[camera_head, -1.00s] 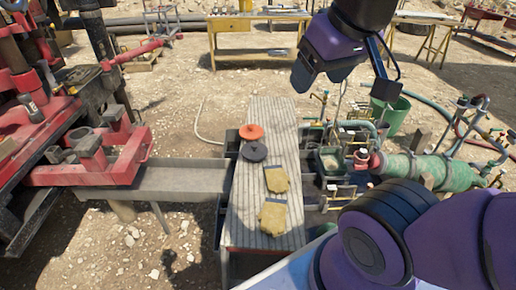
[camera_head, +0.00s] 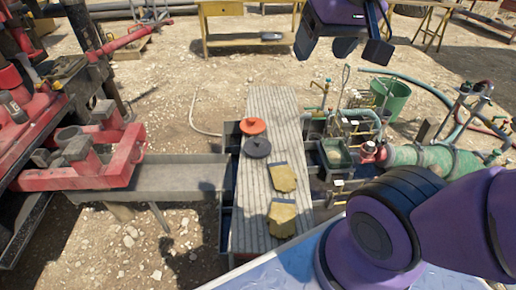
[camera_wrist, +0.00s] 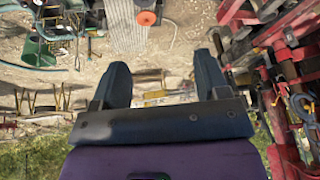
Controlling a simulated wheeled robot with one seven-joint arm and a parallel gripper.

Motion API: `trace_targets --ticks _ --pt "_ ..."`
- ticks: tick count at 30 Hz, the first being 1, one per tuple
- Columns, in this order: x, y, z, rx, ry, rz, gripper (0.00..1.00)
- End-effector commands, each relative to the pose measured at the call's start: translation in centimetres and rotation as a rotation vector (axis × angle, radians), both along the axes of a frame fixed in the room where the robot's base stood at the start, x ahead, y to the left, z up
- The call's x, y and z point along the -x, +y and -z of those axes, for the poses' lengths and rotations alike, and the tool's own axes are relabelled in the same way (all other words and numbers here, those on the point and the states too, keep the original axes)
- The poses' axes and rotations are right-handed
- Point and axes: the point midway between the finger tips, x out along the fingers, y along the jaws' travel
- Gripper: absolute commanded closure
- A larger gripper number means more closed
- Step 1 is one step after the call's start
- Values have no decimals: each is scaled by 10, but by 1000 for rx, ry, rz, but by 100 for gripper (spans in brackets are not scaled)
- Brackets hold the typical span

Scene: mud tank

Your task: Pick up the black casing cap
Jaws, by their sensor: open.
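The black casing cap (camera_head: 257,147) is a flat round disc with a small raised knob. It lies on the grey ribbed plank (camera_head: 268,105) in the head view, just in front of a similar orange cap (camera_head: 253,126). My gripper (camera_wrist: 161,72) is open and empty, its two dark fingers spread wide in the wrist view. In the head view it is at the top edge, far above and right of the black cap. The orange cap also shows near the top of the wrist view (camera_wrist: 146,18). The black cap is not clear there.
Two yellow gloves (camera_head: 283,177) lie on the plank in front of the caps. Red machinery (camera_head: 88,155) stands at left. Green pump gear (camera_head: 430,160) and a green bucket (camera_head: 390,95) are at right. A yellow table (camera_head: 245,40) stands behind, with open dirt between.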

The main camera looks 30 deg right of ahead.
Motion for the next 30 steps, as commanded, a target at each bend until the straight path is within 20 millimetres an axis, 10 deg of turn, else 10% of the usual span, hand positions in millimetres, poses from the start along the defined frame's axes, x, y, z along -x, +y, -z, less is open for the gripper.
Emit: trace_targets --ticks 17,30 --pt "-124 -8 9 -279 143 464 32" --pt "-255 -27 75 -473 281 1016 32"
